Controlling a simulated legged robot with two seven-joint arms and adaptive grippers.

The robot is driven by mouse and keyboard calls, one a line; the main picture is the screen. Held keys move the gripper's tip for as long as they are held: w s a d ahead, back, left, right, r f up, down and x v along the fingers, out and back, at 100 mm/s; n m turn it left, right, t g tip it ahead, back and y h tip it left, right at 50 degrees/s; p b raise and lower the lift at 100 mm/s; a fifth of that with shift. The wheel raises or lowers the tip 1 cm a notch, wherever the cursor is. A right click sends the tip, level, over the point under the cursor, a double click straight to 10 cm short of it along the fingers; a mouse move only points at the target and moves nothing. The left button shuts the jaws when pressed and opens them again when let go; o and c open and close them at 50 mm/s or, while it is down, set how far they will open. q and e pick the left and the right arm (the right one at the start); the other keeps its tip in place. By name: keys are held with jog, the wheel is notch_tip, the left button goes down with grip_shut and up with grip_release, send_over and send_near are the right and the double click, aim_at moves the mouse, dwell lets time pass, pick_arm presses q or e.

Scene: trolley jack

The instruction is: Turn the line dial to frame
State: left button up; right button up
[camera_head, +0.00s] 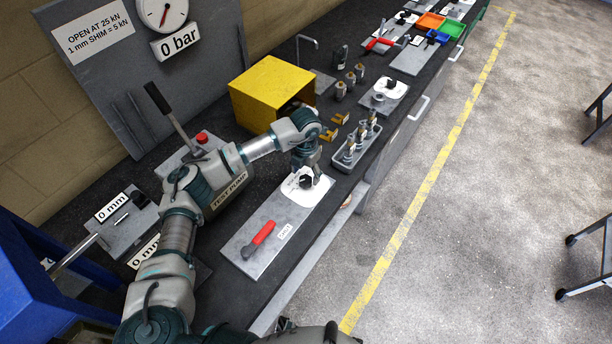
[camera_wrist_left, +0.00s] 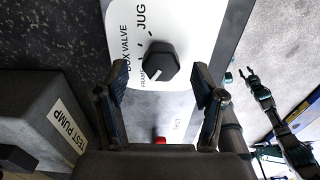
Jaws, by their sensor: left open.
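A black dial knob (camera_wrist_left: 160,62) sits on a white plate (camera_wrist_left: 190,35) lettered "BOX VALVE" and "JUG", with a small word that looks like "FRAME" at its lower left. A white mark on the knob's edge faces toward that small word. My left gripper (camera_head: 306,165) is open above the knob. In the left wrist view its fingers (camera_wrist_left: 158,80) stand apart on either side of the knob, with no clear contact. My right gripper (camera_wrist_left: 238,78) shows small at the right there.
A red-handled lever (camera_head: 259,237) lies on the same panel. A test pump (camera_head: 228,192) is beside my left arm. A yellow box (camera_head: 272,92) and a grey rack (camera_head: 357,143) of fittings stand beyond. Other dials (camera_head: 388,90) lie farther along the bench.

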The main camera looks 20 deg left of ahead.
aim_at(306, 178)
pick_arm(q)
notch_tip(306, 178, up, 10)
jog(key=shift+f, duration=0.15)
jog(key=shift+w, duration=0.1)
dwell(0.5)
